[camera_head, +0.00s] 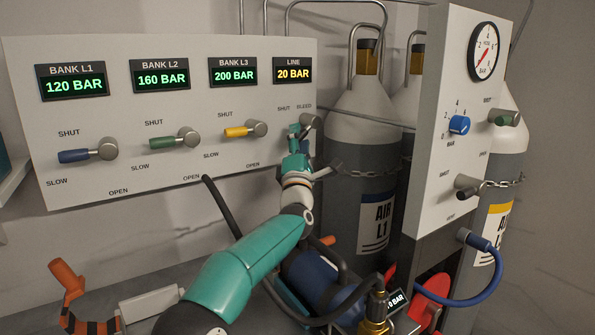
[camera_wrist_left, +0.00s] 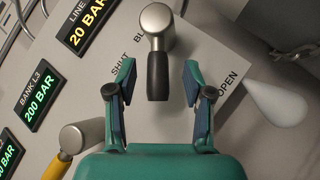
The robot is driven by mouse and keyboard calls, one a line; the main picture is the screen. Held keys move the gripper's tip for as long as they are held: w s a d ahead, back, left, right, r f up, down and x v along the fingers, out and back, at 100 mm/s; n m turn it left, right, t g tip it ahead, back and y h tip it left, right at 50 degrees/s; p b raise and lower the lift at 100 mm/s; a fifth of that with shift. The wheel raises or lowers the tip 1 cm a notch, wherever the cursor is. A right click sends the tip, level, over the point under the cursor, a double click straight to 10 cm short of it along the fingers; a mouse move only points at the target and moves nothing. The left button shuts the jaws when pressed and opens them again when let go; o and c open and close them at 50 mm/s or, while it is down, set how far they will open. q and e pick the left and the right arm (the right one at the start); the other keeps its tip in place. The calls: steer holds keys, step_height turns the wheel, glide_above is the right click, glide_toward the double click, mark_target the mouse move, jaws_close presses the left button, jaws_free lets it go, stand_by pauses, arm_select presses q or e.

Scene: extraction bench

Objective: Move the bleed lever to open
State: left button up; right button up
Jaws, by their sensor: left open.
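The bleed lever has a grey metal hub (camera_head: 311,121) at the right end of the sloping valve panel (camera_head: 120,128). In the left wrist view its hub (camera_wrist_left: 157,20) is at top centre, and its black handle (camera_wrist_left: 158,78) points towards my gripper. The SHUT label is left of the handle and the OPEN label is lower right. My left gripper (camera_head: 298,142) is at the lever in the head view and covers part of it. In the wrist view my left gripper (camera_wrist_left: 159,88) is open, one finger on each side of the handle, with visible gaps. My right gripper is out of view.
Blue (camera_head: 75,156), green (camera_head: 163,143) and yellow (camera_head: 236,132) levers line the panel to the left. Gas cylinders (camera_head: 365,130) with chains stand behind on the right, beside a second panel (camera_head: 440,130). Hoses and a blue cylinder (camera_head: 318,282) lie below my arm.

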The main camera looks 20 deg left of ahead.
arm_select(q)
steer(key=v, duration=1.1)
steer(key=shift+f, duration=0.2)
